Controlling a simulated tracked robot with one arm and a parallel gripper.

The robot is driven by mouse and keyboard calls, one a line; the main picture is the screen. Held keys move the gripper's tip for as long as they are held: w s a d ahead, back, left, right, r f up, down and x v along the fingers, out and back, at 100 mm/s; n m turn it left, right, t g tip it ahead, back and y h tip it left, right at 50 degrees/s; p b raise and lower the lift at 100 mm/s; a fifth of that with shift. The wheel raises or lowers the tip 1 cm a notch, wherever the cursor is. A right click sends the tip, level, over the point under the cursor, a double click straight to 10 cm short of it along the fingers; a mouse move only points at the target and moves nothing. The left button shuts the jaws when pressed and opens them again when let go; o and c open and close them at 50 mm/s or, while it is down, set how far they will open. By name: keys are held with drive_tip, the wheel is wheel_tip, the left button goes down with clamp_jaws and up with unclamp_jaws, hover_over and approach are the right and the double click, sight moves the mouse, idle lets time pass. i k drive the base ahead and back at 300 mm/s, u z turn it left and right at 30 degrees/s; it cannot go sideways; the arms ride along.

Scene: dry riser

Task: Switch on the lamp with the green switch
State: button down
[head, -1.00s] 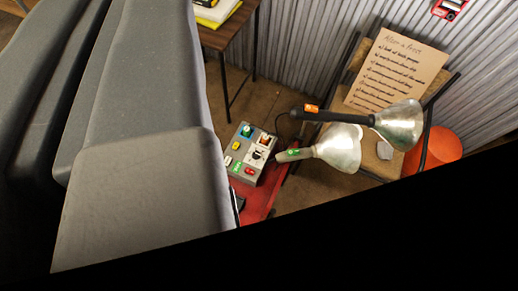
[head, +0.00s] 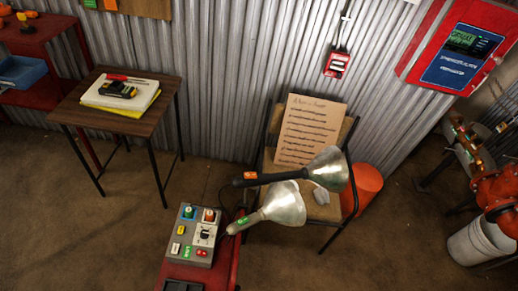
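A grey control box (head: 195,236) stands on a red stand (head: 224,272) at the bottom centre. On its top are a green knob (head: 188,211) at the back left, an orange-red knob (head: 209,214) beside it, a black dial, and yellow, white, green and red buttons. The green button (head: 188,251) is near the front. A lamp with a green tag (head: 283,203) extends right of the box. A second lamp with an orange tag (head: 328,170) is behind it. My gripper is not in view.
A chair behind the lamps holds a handwritten board (head: 309,130). An orange bucket (head: 366,187) is beside it. A wooden table (head: 120,116) stands at left, red cabinet (head: 458,45) and pipes (head: 492,190) at right. Floor left of the box is clear.

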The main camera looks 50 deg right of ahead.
sight(244, 220)
drive_tip(key=z, duration=0.05)
drive_tip(key=k, duration=1)
drive_tip(key=z, duration=1.45)
drive_tip(key=i, duration=1)
drive_tip(key=u, duration=0.05)
